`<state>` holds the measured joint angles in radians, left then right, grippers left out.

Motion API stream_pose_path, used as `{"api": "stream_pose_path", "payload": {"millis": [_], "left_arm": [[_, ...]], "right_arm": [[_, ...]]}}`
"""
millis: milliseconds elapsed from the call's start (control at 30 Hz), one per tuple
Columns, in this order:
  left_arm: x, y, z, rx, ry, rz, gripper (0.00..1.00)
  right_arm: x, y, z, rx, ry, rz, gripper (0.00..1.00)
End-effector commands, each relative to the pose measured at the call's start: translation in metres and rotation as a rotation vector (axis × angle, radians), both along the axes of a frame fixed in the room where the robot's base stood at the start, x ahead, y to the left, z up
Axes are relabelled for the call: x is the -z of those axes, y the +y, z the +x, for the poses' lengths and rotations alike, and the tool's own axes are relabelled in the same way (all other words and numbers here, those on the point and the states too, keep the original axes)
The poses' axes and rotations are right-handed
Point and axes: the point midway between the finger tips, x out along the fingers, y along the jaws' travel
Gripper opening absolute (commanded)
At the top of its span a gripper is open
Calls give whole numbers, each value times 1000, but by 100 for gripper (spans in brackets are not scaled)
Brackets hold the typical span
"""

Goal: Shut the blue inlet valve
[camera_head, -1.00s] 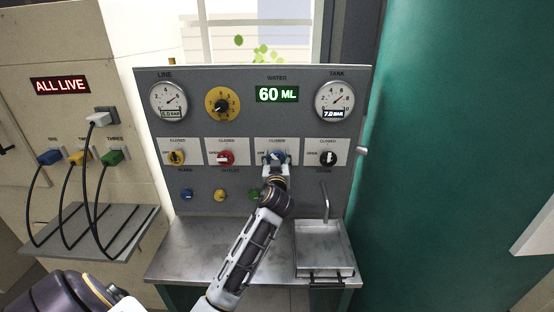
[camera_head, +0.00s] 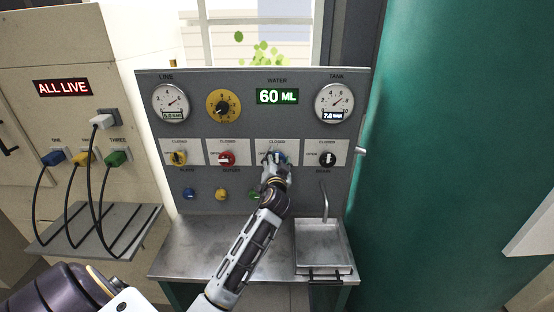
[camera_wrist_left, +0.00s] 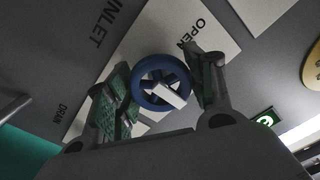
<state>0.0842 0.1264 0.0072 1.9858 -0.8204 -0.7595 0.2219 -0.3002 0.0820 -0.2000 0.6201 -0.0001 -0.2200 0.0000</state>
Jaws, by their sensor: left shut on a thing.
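The blue inlet valve (camera_head: 281,156) is the third valve from the left on the grey panel, mostly hidden behind my gripper in the head view. In the left wrist view the blue valve wheel (camera_wrist_left: 147,69) is a round ring with a white bar across it, on a white plate marked OPEN. The word INLET shows beside the plate. My left gripper (camera_head: 275,165) is at the valve. Its two fingers (camera_wrist_left: 163,82) are on either side of the wheel, shut on it. My right gripper is not in view.
Yellow (camera_head: 179,158), red (camera_head: 227,158) and black (camera_head: 328,159) valves sit in the same row. A green display (camera_head: 277,96) reads 60 ML. Below are small knobs (camera_head: 221,194), a tap (camera_head: 324,203) and a sink tray (camera_head: 322,240). Cables (camera_head: 68,205) hang at left.

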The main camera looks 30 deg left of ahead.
Motion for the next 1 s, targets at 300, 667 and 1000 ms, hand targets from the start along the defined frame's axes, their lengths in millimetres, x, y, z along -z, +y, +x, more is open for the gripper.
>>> {"api": "stream_pose_path", "payload": {"millis": [300, 667, 1000], "left_arm": [[2, 0, 0, 0, 15, 18, 30], [1, 0, 0, 0, 12, 17, 76], [0, 0, 0, 0, 10, 17, 76]], "right_arm": [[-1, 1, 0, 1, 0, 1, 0], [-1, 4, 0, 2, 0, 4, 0], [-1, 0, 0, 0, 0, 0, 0]]}}
